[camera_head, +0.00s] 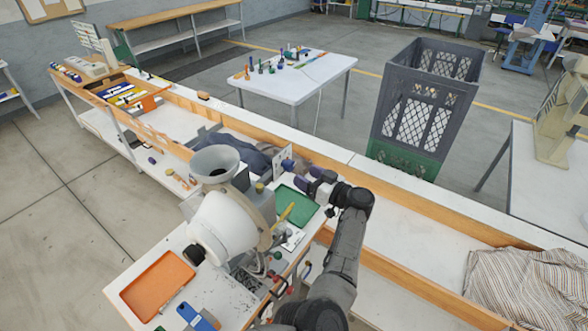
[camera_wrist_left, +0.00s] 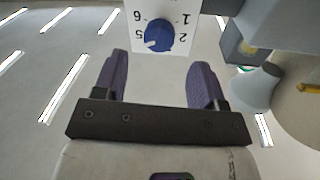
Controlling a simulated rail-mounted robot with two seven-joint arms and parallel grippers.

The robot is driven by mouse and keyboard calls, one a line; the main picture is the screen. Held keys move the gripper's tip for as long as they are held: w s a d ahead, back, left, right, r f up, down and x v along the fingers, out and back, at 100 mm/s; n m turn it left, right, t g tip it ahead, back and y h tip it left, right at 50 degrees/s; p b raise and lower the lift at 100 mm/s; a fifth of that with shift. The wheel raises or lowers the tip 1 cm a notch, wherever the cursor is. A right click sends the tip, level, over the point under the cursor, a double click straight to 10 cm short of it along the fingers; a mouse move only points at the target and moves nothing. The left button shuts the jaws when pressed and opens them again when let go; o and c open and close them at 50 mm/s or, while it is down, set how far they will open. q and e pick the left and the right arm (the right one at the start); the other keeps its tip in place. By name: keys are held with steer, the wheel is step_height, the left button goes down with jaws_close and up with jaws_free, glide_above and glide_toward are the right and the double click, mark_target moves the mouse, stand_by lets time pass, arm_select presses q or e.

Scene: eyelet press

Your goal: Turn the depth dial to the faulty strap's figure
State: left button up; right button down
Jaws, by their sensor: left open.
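The depth dial (camera_wrist_left: 158,37) is a blue knob on a white plate (camera_wrist_left: 176,10) with figures around it. The figures 6, 5, 1 and 2 show upside down in the left wrist view. A pale mark shows on the knob towards the 5, but I cannot read its setting surely. My left gripper (camera_wrist_left: 160,75) is open, its two purple fingers apart below the dial in that view, with nothing between them. In the head view my left gripper (camera_head: 302,170) is close to the upright white plate (camera_head: 281,158) beside the press (camera_head: 224,220). I cannot pick out a faulty strap. My right gripper is not in view.
A green tray (camera_head: 283,212) lies below my left gripper in the head view. An orange tray (camera_head: 157,286) lies on the bench at the front left. A grey crate (camera_head: 407,125) stands behind the bench.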

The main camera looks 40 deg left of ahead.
mark_target(292, 168)
arm_select(q)
steer(key=a+p, duration=0.1)
steer(key=a, duration=0.2)
steer(key=shift+w+a+r, duration=0.1)
steer(key=shift+a, duration=0.3)
steer(key=shift+a+p, duration=0.35)
steer(key=shift+a, duration=0.45)
steer(key=c, duration=0.9)
